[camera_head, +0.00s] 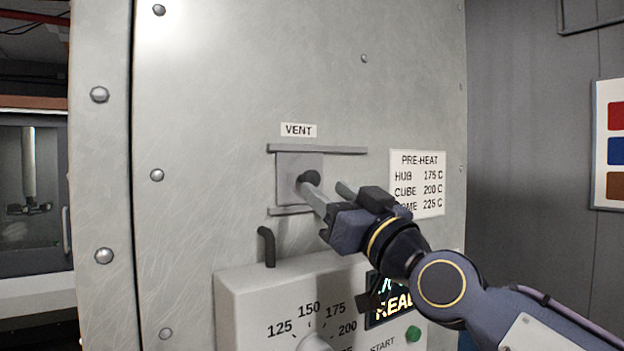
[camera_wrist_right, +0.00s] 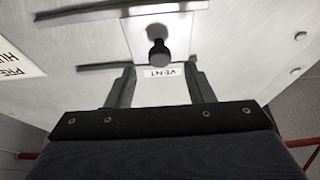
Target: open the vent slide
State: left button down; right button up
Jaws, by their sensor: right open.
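The vent slide (camera_head: 288,184) is a grey plate between two horizontal rails on the metal panel, under the VENT label (camera_head: 298,130). It sits at the left end of the rails. Its round black knob (camera_head: 309,177) sticks out; the knob also shows in the wrist view (camera_wrist_right: 158,52). My right gripper (camera_head: 328,187) is open and empty in front of the plate. In the wrist view its two fingers (camera_wrist_right: 160,68) are spread, with the knob just beyond the tips and between them sideways. Contact cannot be told. The gripper hides the right part of the lower rail. My left gripper is out of view.
A control box (camera_head: 245,300) with a dial and green button (camera_head: 413,334) juts out below. A dark bent hook (camera_head: 267,246) stands above the box's left end. A PRE-HEAT sign (camera_head: 428,172) is behind my gripper to the right.

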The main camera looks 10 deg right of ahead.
aim_at(314, 182)
jog(key=x, duration=0.2)
jog(key=shift+w+a, duration=0.2)
jog(key=shift+w, duration=0.25)
jog(key=shift+w+a+r+b, duration=0.2)
jog(key=shift+w+r+b, duration=0.2)
jog(key=shift+w, duration=0.15)
jog(key=shift+c, duration=0.5)
jog(key=shift+f, duration=0.1)
grip_shut()
